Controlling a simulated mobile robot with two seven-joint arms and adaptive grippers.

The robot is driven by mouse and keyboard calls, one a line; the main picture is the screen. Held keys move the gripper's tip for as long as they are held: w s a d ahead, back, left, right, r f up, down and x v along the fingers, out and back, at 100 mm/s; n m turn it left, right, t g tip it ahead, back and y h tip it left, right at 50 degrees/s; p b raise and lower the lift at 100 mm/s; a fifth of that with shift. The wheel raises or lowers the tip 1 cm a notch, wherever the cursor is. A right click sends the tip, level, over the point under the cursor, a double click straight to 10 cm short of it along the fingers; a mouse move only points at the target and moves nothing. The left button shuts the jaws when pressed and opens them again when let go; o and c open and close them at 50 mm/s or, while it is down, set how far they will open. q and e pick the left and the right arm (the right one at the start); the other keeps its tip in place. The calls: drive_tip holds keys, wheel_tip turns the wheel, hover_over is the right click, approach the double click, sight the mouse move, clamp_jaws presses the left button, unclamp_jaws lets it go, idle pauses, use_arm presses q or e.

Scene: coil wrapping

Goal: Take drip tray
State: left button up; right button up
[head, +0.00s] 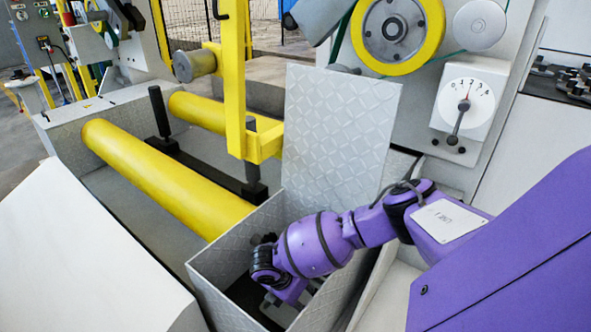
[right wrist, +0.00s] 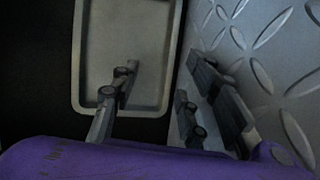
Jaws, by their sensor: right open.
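The drip tray (right wrist: 128,40) is a shallow grey tray with a raised rounded rim, in the right wrist view. It lies on a dark surface beside a diamond-plate wall. My right gripper (right wrist: 165,78) is open. One finger is over the tray's inside, the other is between its right rim and the wall, so the rim runs between them. Contact cannot be told. In the head view my purple right arm reaches down into an open diamond-plate box (head: 225,262), with the gripper (head: 278,300) low inside. The tray is mostly hidden there. My left gripper is not in view.
The box's raised lid or panel (head: 338,130) stands upright behind my arm. Yellow rollers (head: 165,178) and a yellow post (head: 233,80) are to the left. A machine face with a dial (head: 466,105) is at the right. The diamond-plate wall (right wrist: 270,50) leaves little room beside the gripper.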

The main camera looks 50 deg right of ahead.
drive_tip(key=b+x, duration=0.1)
drive_tip(key=x, duration=0.1)
drive_tip(key=shift+f, duration=0.35)
drive_tip(key=shift+s+d+f+b, duration=0.1)
drive_tip(key=shift+d+f+b, duration=0.15)
drive_tip(key=shift+f+b, duration=0.3)
drive_tip(key=b+x, duration=0.2)
drive_tip(key=x, duration=0.2)
drive_tip(key=shift+a, duration=0.15)
drive_tip(key=shift+f, duration=0.25)
drive_tip(key=shift+r, duration=0.15)
drive_tip(key=c, duration=1)
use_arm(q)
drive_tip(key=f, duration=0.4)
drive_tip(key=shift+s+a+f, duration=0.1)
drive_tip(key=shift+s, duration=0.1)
use_arm(e)
clamp_jaws()
